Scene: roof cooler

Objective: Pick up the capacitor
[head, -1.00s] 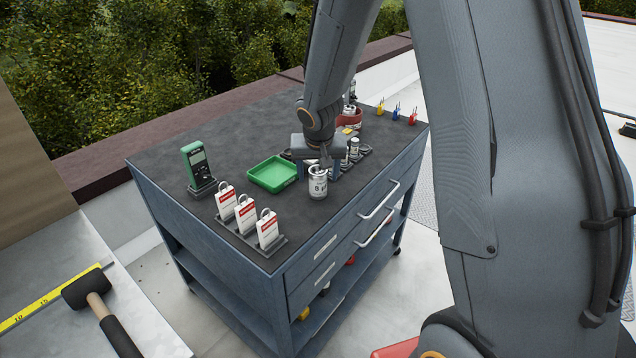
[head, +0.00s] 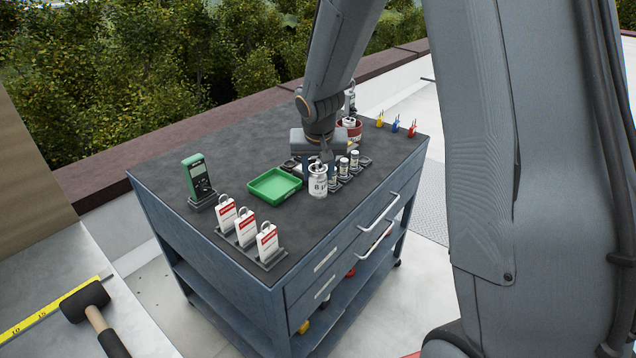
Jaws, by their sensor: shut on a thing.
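The capacitor (head: 318,184) is a silver-white can with a dark "8" on its label and metal at its top. It is upright over the right part of the cart top, by the near end of a dark rack. My gripper (head: 319,167) is above and behind it, its fingers coming down on both sides of the can's upper part, shut on it. The can appears slightly raised, but the gap under it is hard to see. The gripper and can hide part of the rack.
Smaller cans (head: 343,167) stand in the rack. A green tray (head: 262,195) lies just left of the capacitor. A green meter (head: 198,178) and several red-white tags (head: 245,228) stand further left. A red container (head: 352,131) and coloured items (head: 396,123) are behind. The cart's back-left top is clear.

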